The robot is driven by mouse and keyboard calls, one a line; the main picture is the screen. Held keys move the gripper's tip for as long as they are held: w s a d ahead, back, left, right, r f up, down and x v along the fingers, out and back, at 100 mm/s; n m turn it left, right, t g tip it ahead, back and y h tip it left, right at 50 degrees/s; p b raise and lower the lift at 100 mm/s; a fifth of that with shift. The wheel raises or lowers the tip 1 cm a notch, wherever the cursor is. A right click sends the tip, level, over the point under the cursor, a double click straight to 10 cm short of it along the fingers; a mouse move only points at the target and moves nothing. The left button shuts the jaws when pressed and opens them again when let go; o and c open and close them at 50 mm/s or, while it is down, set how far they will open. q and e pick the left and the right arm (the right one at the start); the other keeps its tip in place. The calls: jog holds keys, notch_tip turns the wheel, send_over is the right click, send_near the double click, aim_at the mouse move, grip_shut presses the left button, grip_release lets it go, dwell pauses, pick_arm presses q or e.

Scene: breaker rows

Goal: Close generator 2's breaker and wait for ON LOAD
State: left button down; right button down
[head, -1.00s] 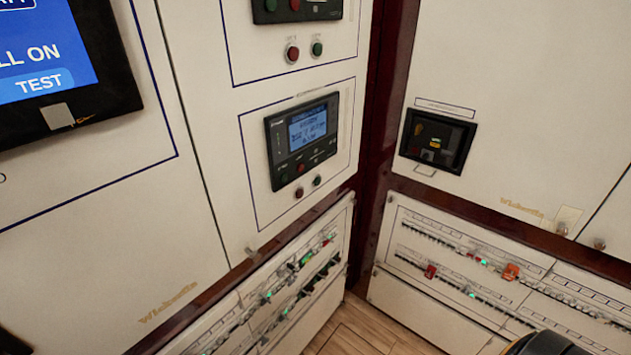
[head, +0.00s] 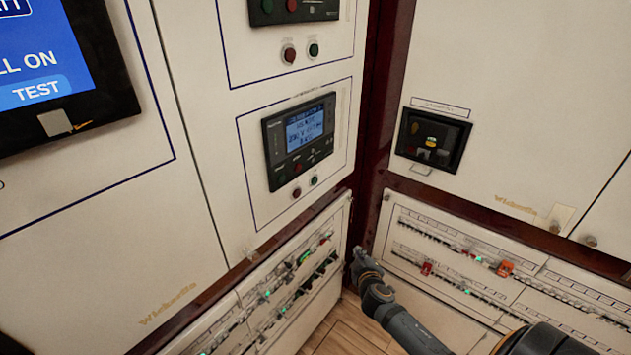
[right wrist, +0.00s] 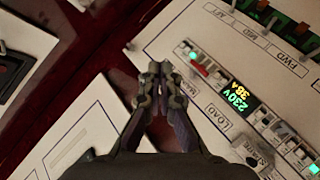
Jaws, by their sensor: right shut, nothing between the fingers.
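The lower generator controller (head: 301,140) is a black unit with a lit blue-white screen, set in the left wall. Its screen text is too small to read surely. A red button (head: 297,193) and a green button (head: 314,180) sit just below it. An upper controller (head: 290,8) is cut off by the top edge, with its own red button (head: 289,54) and green button (head: 313,49). Which belongs to generator 2 I cannot read. My right gripper (head: 359,262) is shut and empty, low near the corner, apart from the buttons. In the right wrist view its fingertips (right wrist: 158,70) are together.
Breaker rows (head: 455,262) with red and orange switches line the lower right wall; more rows (head: 290,280) line the left. A recessed black unit (head: 433,139) is in the right wall. A large blue screen (head: 45,70) is at left. The right wrist view shows a 230V 38A display (right wrist: 238,96).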

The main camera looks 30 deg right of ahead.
aim_at(315, 181)
jog(key=w+a+r+t, duration=0.1)
jog(key=r+t, duration=0.1)
jog(key=r, duration=0.8)
jog(key=w+a+r+t+h, duration=0.1)
jog(key=a+r+t, duration=0.1)
jog(key=r, duration=0.9)
jog(key=shift+w+a+n+t, duration=0.2)
jog(key=shift+n+t, duration=0.1)
jog(key=shift+t, duration=0.1)
jog(key=w+a, duration=0.3)
jog(key=w, duration=0.5)
jog(key=shift+a+p, duration=0.2)
jog(key=shift+p, duration=0.1)
jog(key=shift+w+f, duration=0.1)
jog(key=shift+w, duration=0.05)
jog(key=shift+w+a, duration=0.15)
jog(key=shift+w, duration=0.15)
